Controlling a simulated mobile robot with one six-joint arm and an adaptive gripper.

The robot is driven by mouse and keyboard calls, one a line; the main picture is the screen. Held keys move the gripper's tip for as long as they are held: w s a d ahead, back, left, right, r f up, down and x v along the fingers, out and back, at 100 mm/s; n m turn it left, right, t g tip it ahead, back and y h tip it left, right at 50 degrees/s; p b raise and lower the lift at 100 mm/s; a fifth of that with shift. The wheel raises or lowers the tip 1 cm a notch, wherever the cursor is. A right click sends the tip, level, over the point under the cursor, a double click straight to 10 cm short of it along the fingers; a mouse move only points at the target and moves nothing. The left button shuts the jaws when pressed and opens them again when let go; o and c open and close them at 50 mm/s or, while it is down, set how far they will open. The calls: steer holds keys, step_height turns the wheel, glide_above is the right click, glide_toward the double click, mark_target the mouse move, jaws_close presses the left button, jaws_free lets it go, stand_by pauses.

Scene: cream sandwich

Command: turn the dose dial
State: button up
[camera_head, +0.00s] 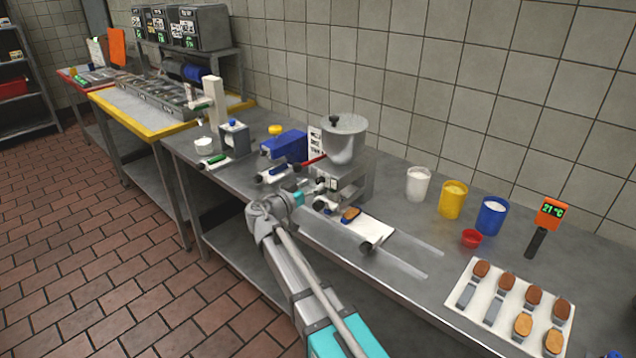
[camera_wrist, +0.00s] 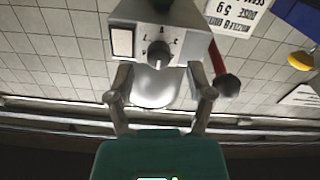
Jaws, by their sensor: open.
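The dose dial (camera_wrist: 159,53) is a dark round knob on the pale front panel of the filling machine (camera_wrist: 187,18), with small marks around it. A white square (camera_wrist: 122,42) sits beside it on the panel. In the wrist view my gripper (camera_wrist: 160,82) is open, its two fingers spread either side of the view below the dial, apart from it and empty. In the head view the machine's grey lidded hopper (camera_head: 345,142) stands on the steel table, with my gripper (camera_head: 308,192) close in front of the panel. The dial is too small to read there.
A red-armed lever with a black knob (camera_wrist: 228,86) is close right of the dial in the wrist view. On the steel table (camera_head: 420,240) stand a blue device (camera_head: 290,147), several cups, a white tray (camera_head: 455,300) of cream sandwiches and an orange thermometer (camera_head: 551,212).

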steer(key=shift+x, duration=1.25)
jaws_close()
